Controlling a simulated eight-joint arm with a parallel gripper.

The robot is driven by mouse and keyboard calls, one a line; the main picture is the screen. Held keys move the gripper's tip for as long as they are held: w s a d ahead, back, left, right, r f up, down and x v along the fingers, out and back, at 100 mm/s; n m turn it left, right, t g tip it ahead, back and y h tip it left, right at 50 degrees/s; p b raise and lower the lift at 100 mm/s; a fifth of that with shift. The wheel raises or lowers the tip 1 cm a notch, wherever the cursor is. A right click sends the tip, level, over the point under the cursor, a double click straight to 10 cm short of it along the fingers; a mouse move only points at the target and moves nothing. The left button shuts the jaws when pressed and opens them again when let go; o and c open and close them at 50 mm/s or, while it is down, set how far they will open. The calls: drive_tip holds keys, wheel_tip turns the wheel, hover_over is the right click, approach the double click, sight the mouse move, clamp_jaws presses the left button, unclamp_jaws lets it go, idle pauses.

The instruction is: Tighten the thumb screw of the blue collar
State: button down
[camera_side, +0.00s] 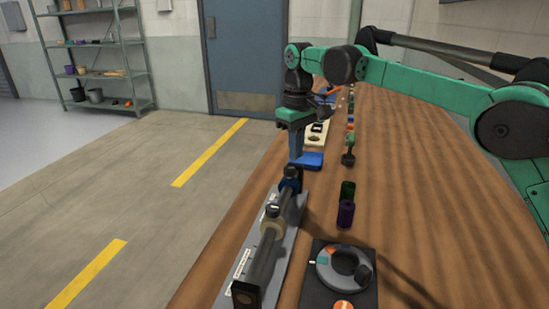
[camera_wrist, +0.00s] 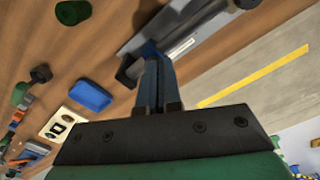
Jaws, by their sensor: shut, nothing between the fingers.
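The blue collar (camera_side: 290,185) sits on the dark roller shaft (camera_side: 262,257), toward its far end. A dark knob, which looks like its thumb screw (camera_side: 291,172), stands on top of the collar. My gripper (camera_side: 297,158) is shut and points down just above the collar and knob. In the wrist view the closed fingers of my gripper (camera_wrist: 151,50) reach toward the blue collar (camera_wrist: 149,48) and partly cover it.
A blue tray (camera_side: 310,160) lies just behind. Dark green and purple cylinders (camera_side: 346,212) and a round dial (camera_side: 343,270) stand to the right. Wood farther right is clear.

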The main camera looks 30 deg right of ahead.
sight(289, 173)
drive_tip(key=shift+r, duration=0.5)
wheel_tip(289, 173, down, 6)
drive_tip(key=d, duration=0.1)
drive_tip(key=shift+w+d, duration=0.25)
drive_tip(key=shift+d, duration=0.05)
idle(0.3)
drive_tip(key=shift+w+a, duration=0.1)
drive_tip(key=shift+w, duration=0.15)
idle(0.5)
